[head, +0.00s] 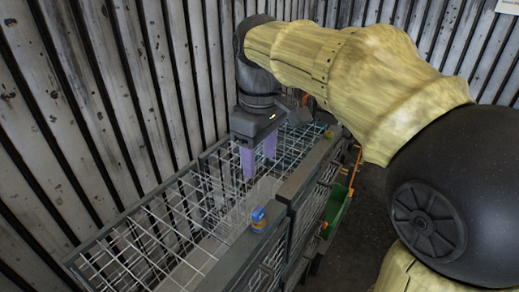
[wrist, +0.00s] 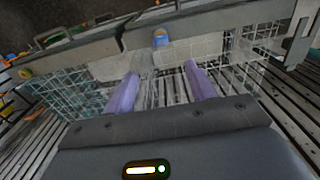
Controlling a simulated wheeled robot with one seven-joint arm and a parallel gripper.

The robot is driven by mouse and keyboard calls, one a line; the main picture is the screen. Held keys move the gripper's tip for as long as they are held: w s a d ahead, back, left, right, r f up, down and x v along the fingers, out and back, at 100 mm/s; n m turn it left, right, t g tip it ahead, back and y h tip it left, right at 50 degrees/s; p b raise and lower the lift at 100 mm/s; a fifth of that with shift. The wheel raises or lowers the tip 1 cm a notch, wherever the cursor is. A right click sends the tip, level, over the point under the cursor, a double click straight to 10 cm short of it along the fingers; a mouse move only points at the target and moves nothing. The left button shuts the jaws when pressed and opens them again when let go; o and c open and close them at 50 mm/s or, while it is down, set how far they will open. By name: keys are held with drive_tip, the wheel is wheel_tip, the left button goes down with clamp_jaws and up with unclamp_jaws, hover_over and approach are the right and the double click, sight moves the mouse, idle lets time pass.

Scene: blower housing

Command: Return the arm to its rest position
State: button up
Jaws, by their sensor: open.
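My arm reaches in from the right of the head view, wooden-looking with dark joints. My gripper (head: 259,172) points down over a wire mesh cage (head: 140,240). Its two purple fingers are apart, with nothing between them. In the wrist view my gripper (wrist: 163,88) is also open and empty above the mesh. That item also shows at the rail in the wrist view (wrist: 160,38).
A corrugated metal wall (head: 90,110) stands close behind and left of the cage. A green bin (head: 335,208) is beyond the rail on the right. Dark floor (head: 372,210) lies right of it. Several small coloured things show at the left of the wrist view.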

drive_tip(key=shift+r, duration=0.85)
drive_tip(key=s+d+f+m+t+b, duration=0.1)
drive_tip(key=s+d+f+m+b, duration=0.1)
drive_tip(key=f, duration=0.8)
drive_tip(key=s+d+f+m+b, duration=0.2)
drive_tip(key=d+f+m, duration=0.3)
drive_tip(key=f, duration=0.6)
drive_tip(key=s+d+f+m+t+b, duration=0.1)
drive_tip(key=s+d+f+m+b, duration=0.1)
drive_tip(key=f, duration=0.9)
drive_tip(key=shift+d+f+m+t, duration=0.15)
drive_tip(key=shift+d+m+t, duration=0.15)
drive_tip(key=shift+d+m, duration=0.65)
drive_tip(key=shift+d+n, duration=0.2)
drive_tip(key=shift+n, duration=0.05)
